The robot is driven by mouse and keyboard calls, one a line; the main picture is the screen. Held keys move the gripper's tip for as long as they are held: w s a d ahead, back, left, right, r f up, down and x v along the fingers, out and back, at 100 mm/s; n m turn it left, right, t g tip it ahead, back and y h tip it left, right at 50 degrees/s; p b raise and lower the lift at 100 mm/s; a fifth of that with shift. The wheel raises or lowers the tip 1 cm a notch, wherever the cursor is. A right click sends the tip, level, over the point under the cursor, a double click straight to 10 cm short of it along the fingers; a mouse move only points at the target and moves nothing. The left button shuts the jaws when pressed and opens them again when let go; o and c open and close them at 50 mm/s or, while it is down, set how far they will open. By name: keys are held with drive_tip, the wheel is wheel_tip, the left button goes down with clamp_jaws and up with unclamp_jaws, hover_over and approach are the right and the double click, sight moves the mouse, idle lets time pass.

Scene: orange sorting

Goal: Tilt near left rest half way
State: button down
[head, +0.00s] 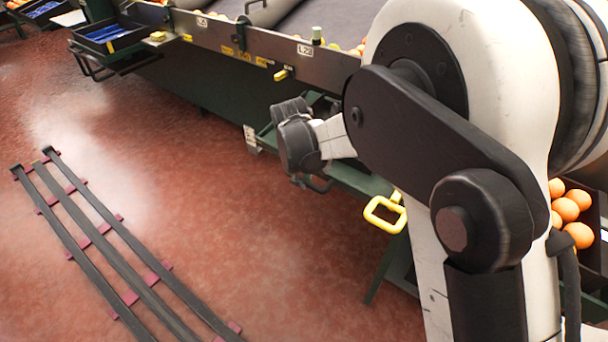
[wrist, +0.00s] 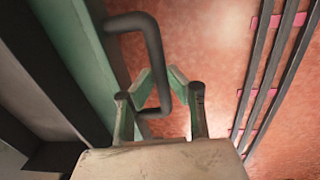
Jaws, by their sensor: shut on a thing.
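In the wrist view, a dark bent bar handle (wrist: 152,45) comes out from the edge of a green rest panel (wrist: 75,45) on the left. My gripper (wrist: 161,86) has its two green-padded fingers on either side of the lower part of this handle and is shut on it. In the head view, my dark wrist (head: 300,145) is beside the green frame under the conveyor, and my arm hides much of that area. The fingertips are hidden there. The tilt of the rest is hard to judge.
A yellow loop handle (head: 385,213) sticks out from the green frame to the right of my wrist. Dark floor rails (head: 105,245) lie at the left, with open red floor between. Oranges (head: 567,208) sit in a dark bin at the right. The conveyor side (head: 270,50) runs behind.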

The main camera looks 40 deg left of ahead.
drive_tip(key=shift+s, duration=0.15)
drive_tip(key=c, duration=1.7)
unclamp_jaws()
drive_tip(key=shift+r, duration=0.1)
drive_tip(key=r, duration=0.4)
drive_tip(key=s+r, duration=0.1)
drive_tip(key=r, duration=0.3)
drive_tip(key=s+r, duration=0.1)
drive_tip(key=r, duration=0.2)
drive_tip(key=shift+s+r, duration=0.15)
drive_tip(key=shift+r, duration=0.25)
